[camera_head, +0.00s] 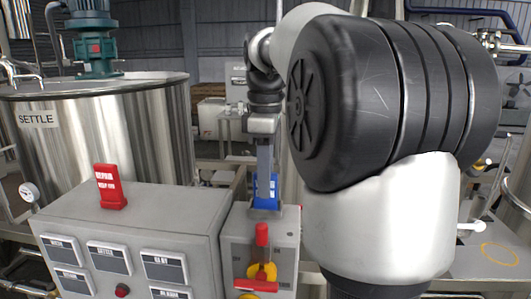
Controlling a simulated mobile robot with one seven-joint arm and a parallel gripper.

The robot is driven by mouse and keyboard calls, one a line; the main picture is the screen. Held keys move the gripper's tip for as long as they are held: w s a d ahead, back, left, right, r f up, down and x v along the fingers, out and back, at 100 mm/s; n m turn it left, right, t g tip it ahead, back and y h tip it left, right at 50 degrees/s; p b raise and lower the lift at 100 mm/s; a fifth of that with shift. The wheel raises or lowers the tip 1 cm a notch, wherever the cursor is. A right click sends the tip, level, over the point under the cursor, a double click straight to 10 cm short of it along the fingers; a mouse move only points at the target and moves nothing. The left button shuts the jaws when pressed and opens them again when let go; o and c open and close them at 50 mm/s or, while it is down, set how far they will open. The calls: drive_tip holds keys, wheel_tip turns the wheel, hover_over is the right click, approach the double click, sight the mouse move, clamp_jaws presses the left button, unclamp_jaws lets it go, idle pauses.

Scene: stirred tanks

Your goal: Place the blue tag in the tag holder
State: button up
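The blue tag (274,189) with white lettering stands upright on top of the small grey box right of the label panel. A small grey piece at its foot looks like the tag holder (265,213), but I cannot tell whether the tag is seated in it. My gripper (264,190) points straight down at the tag, and its near finger covers part of the tag's face. The other finger is hidden, so I cannot see whether they are closed on the tag. A red tag (110,187) reading "REPAIR" stands on the grey cabinet to the left.
The cabinet (140,215) carries several label plates. A red handle (262,235) and a yellow part sit on the front of the small box (285,222), below the tag. A steel tank (110,125) marked "SETTLE" stands behind left. My arm blocks the right middle.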

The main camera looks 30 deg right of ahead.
wheel_tip(320, 180, up, 11)
drive_tip(key=shift+p, duration=1.15)
